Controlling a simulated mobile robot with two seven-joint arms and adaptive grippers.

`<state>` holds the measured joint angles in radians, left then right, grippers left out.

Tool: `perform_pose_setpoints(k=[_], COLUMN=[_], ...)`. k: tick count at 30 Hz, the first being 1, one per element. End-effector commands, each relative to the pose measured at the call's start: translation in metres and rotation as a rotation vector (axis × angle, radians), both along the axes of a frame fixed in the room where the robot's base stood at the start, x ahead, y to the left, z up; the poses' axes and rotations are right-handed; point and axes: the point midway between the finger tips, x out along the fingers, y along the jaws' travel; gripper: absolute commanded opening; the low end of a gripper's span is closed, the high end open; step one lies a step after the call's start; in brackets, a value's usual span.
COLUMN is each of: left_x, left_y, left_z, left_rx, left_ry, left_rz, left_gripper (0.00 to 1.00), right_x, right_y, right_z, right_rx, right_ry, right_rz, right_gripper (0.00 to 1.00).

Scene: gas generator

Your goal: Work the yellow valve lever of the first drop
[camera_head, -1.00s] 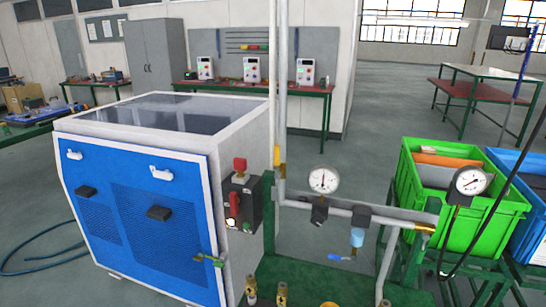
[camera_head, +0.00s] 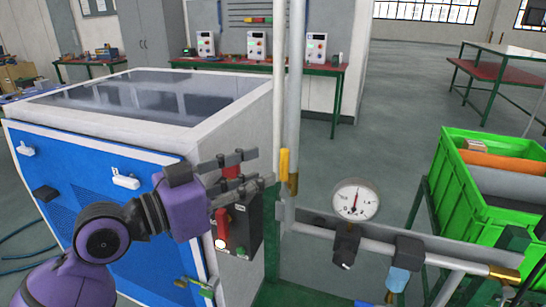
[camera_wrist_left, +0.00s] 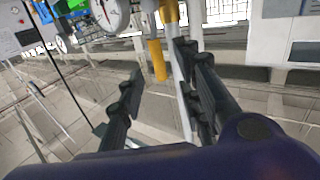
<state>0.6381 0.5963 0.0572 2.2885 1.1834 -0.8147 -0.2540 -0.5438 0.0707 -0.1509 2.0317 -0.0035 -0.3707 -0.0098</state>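The yellow valve lever (camera_head: 284,165) hangs upright along the vertical pipe right of the generator's corner. In the left wrist view the lever (camera_wrist_left: 157,60) shows ahead, in line with the gap between my fingers. My left gripper (camera_head: 256,170) comes in from the left, in front of the generator's control box. It is open, with its fingertips pointing at the lever and a little left of it, apparently not touching. The left gripper's two fingers (camera_wrist_left: 160,72) also show spread and empty in the wrist view. My right gripper is not in view.
The control box (camera_head: 242,235) with red switches is partly behind my left gripper. The white and blue generator (camera_head: 110,115) fills the left. A pressure gauge (camera_head: 355,201) and a horizontal pipe (camera_head: 385,248) stand right of the lever. A green crate (camera_head: 465,200) is at the right.

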Motion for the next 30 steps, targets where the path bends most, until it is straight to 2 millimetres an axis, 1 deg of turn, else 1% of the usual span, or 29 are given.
perform_pose_setpoints(k=[3,7,12,15,18,24,30], left_x=[0.010,0.024,0.038,0.042,0.044,0.044,0.044], left_y=[-0.015,-0.031,-0.048,-0.054,-0.056,-0.055,-0.055], left_z=[0.004,0.004,0.003,0.001,0.000,0.000,0.000], left_rx=[-0.005,-0.007,-0.005,-0.004,-0.003,-0.001,-0.002], left_ry=[-0.003,-0.003,-0.002,0.000,0.000,0.000,0.000], left_rz=[-0.002,0.000,0.001,0.002,0.002,0.002,0.003], left_gripper=[0.33,0.33,0.33,0.33,0.33,0.33,0.06], right_x=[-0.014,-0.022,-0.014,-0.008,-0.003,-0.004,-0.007], right_y=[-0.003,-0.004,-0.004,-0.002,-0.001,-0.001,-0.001], right_z=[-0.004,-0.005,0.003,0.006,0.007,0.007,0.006], right_rx=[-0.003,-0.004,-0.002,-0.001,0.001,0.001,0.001], right_ry=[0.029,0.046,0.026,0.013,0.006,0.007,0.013], right_rz=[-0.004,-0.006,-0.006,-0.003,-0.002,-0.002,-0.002], right_gripper=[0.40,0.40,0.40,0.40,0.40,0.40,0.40])
